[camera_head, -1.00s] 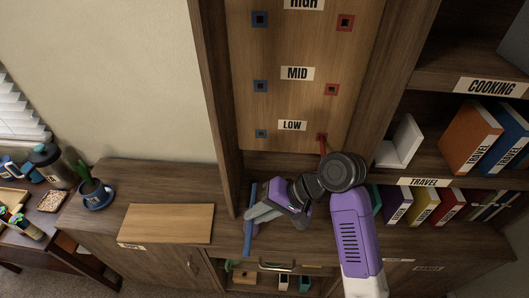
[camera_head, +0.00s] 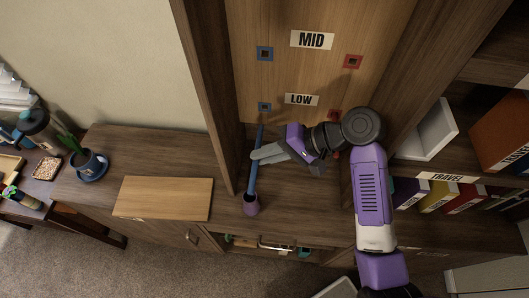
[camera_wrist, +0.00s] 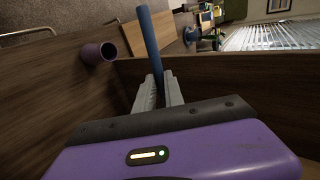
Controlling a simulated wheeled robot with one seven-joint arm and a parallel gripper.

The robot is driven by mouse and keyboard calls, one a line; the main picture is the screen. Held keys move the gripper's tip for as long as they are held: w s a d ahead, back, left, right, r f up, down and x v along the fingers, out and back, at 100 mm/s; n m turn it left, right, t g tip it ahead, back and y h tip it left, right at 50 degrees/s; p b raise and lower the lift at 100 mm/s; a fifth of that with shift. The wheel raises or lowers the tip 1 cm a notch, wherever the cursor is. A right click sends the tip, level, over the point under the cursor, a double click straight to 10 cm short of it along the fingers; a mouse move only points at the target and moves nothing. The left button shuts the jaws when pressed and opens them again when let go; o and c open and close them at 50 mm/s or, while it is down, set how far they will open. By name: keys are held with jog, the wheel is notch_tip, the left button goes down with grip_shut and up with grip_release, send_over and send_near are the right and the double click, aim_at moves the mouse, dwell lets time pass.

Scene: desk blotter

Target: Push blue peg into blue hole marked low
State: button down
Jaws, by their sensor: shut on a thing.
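The blue peg (camera_head: 253,172) is a long thin rod, held upright or slightly tilted in front of the board. My gripper (camera_head: 255,155) is shut on it around its upper half. In the wrist view the peg (camera_wrist: 150,45) runs up from between the fingertips (camera_wrist: 159,84). The blue hole marked low (camera_head: 264,107) is a blue-edged square left of the LOW label (camera_head: 301,99). In the head view the peg's top end shows just below this hole. I cannot tell the gap in depth.
A purple cup (camera_head: 251,206) stands on the cabinet top below the peg; the wrist view shows them apart. A red-edged low hole (camera_head: 334,115) is partly behind my arm. An upright wooden panel (camera_head: 208,95) borders the board on the left. A wooden board (camera_head: 163,198) lies further left.

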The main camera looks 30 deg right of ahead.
jog(key=shift+w+d, duration=0.85)
jog(key=shift+w, duration=0.3)
jog(key=shift+w+d, duration=0.85)
jog(key=shift+w, duration=0.3)
jog(key=w+d, duration=0.4)
jog(key=w, duration=0.1)
jog(key=shift+w+b, duration=0.35)
dwell(2.4)
jog(key=c, duration=1.3)
grip_release()
jog(key=shift+c, duration=0.2)
notch_tip(320, 180, up, 20)
jog(key=shift+r, duration=0.1)
